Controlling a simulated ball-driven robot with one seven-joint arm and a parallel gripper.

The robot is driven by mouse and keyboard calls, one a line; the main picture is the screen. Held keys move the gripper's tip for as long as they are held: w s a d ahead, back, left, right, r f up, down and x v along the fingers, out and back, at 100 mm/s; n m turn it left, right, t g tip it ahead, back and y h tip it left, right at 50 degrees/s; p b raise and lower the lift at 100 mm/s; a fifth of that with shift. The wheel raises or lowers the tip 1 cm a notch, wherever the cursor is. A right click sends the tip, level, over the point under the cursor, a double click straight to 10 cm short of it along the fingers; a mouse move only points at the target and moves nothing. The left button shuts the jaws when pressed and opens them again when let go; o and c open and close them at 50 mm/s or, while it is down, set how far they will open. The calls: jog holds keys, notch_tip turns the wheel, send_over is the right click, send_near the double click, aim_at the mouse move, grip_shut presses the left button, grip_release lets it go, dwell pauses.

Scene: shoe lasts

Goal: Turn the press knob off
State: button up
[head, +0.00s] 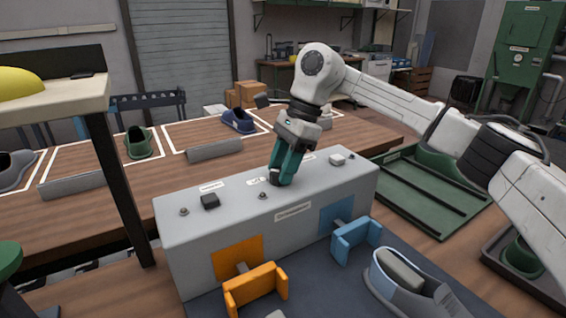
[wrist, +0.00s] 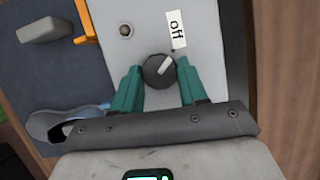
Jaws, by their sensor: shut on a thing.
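The press knob (wrist: 158,70) is round and dark with a pale pointer line. In the wrist view the line slants to the upper right, roughly towards the white "off" label (wrist: 177,30) beside the knob. My gripper (head: 283,178) reaches down onto the top of the grey press box (head: 185,245). Its two teal fingers (wrist: 159,78) are closed on opposite sides of the knob in the wrist view. In the head view the fingers mostly hide the knob.
Orange (head: 256,288) and blue (head: 356,240) pads stand in front. A grey-blue shoe (head: 420,285) lies at the front right. A wooden table (head: 205,155) with shoes stands behind.

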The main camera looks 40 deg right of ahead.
jog(key=shift+w+r+n, duration=0.1)
jog(key=shift+n, duration=0.4)
jog(key=o, duration=1.1)
jog(key=shift+c, duration=0.2)
jog(key=w+v, duration=0.1)
jog(key=v, duration=0.9)
jog(key=shift+s+d+r+p, duration=0.25)
jog(key=shift+s+r+p, duration=0.05)
jog(key=shift+s, duration=0.1)
